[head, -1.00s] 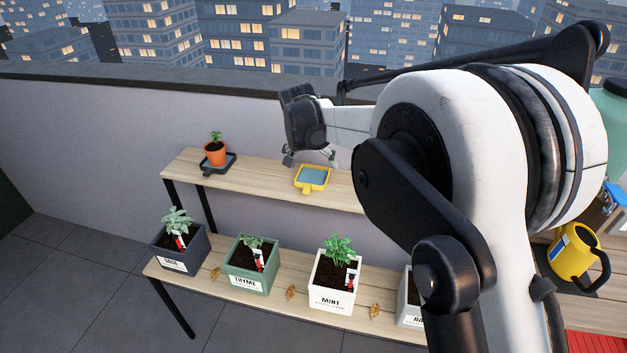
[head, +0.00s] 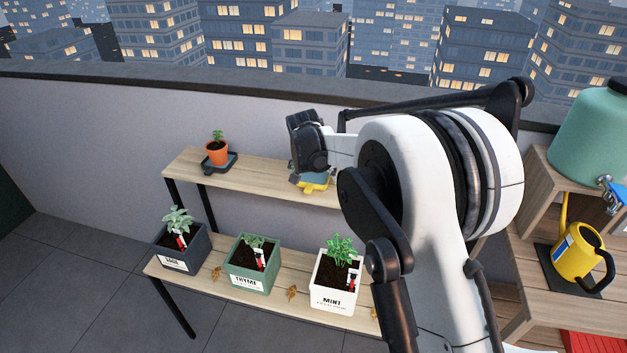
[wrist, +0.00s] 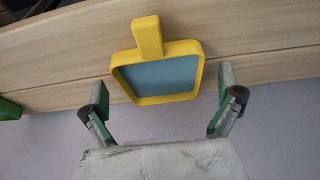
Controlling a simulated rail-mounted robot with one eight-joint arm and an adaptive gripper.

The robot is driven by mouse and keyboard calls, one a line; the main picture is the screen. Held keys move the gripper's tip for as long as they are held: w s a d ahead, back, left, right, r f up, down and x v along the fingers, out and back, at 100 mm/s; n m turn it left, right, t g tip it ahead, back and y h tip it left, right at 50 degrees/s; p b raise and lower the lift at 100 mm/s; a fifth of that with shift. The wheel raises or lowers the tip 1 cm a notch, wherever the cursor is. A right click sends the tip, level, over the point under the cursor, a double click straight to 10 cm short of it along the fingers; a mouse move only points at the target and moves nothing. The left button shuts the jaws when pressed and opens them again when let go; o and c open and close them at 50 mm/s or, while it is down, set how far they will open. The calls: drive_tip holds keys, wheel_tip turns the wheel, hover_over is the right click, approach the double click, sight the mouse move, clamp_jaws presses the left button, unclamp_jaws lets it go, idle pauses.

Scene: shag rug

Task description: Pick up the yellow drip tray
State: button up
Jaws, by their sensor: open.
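The yellow drip tray (head: 313,186) lies on the upper wooden shelf. It is square with a blue-grey inside and a short handle. In the wrist view the tray (wrist: 199,78) is ahead of my gripper (wrist: 163,92), its handle pointing away from me. The two fingers are spread apart, one on each side of the tray's near edge, with nothing between them held. In the head view my gripper (head: 297,184) is over the tray and hides much of it.
An orange pot (head: 217,153) on a dark tray stands at the shelf's left. Planters of sage (head: 181,253), thyme (head: 250,265) and mint (head: 331,285) stand on the lower shelf. A wall (head: 90,130) runs behind. A yellow watering can (head: 577,254) is at right.

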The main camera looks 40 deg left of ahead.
drive_tip(key=c, duration=1.2)
drive_tip(key=shift+c, duration=0.3)
drive_tip(key=shift+r, duration=0.1)
